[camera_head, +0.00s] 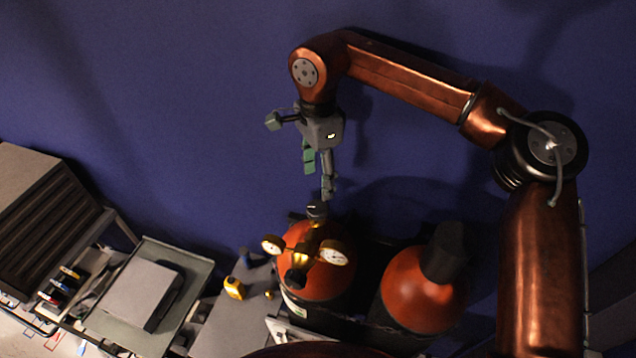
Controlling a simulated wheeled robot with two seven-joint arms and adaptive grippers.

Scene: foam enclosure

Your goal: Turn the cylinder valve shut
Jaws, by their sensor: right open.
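An orange-red gas cylinder (338,279) stands at the lower middle, with a brass regulator and two round gauges (334,252) on its front. Its valve has a dark round handwheel (316,209) on top. My right gripper (318,180) is open and points down just above the handwheel, apart from it as far as I can tell. Nothing shows between its fingers. My left gripper is not in view.
A second orange-red cylinder with a dark cap (444,252) stands close on the right. A small yellow device (234,288) lies on a grey surface to the left. A cart with a tray (189,262) is further left. The blue wall (180,110) is behind.

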